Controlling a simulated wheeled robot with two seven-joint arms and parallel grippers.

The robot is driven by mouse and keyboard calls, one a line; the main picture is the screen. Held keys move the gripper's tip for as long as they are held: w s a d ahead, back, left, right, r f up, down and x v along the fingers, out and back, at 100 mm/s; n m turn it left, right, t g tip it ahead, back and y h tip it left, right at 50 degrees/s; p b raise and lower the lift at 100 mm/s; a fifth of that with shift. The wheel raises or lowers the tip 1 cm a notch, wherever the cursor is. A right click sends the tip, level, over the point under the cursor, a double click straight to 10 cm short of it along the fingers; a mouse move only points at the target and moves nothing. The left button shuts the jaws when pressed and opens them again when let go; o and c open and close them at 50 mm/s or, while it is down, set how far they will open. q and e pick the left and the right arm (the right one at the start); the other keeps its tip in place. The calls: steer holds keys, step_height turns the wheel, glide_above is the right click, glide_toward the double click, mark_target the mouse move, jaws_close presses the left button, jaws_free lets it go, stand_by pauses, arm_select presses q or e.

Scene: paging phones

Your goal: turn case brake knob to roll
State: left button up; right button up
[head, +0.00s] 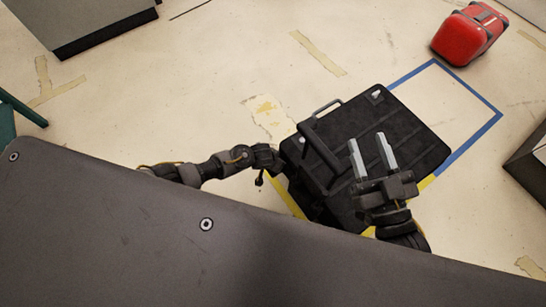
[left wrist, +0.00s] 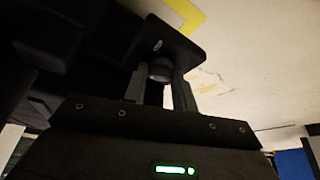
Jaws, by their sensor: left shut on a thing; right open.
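The black case (head: 405,125) lies on the floor with a ribbed lid and a handle at its upper left edge. In the left wrist view, the dark round brake knob (left wrist: 160,70) sits under a dark plate with a small light mark. My left gripper (left wrist: 161,79) is shut on the knob, one finger on each side. In the head view, my left arm reaches the case's left side, and the knob and fingertips are hidden there. My right gripper (head: 368,140) is open and empty, its pale fingers pointing up the picture over the case.
A blue tape outline (head: 483,130) marks bare floor right of the case, and yellow tape (head: 285,196) runs along its lower side. A red case (head: 468,34) stands at the upper right. A dark box (head: 530,165) is at the right edge. Floor above the case is clear.

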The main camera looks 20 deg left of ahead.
arm_select(q)
steer(key=n+y+p, duration=0.1)
steer(key=n, duration=0.2)
steer(key=shift+r+n, duration=0.1)
steer(key=shift+n, duration=0.2)
steer(key=shift+w+n+y+p, duration=0.1)
steer(key=shift+n+y+p, duration=0.4)
steer(key=shift+n, duration=0.2)
arm_select(e)
steer(key=d+f+m+g+h, duration=0.1)
steer(key=d+f+g+h, duration=0.3)
steer(key=f, duration=0.4)
steer(key=shift+w+d+m+h, duration=0.2)
steer(key=shift+w+m+h, duration=0.1)
arm_select(q)
steer(key=o, duration=1)
steer(key=shift+d, duration=0.1)
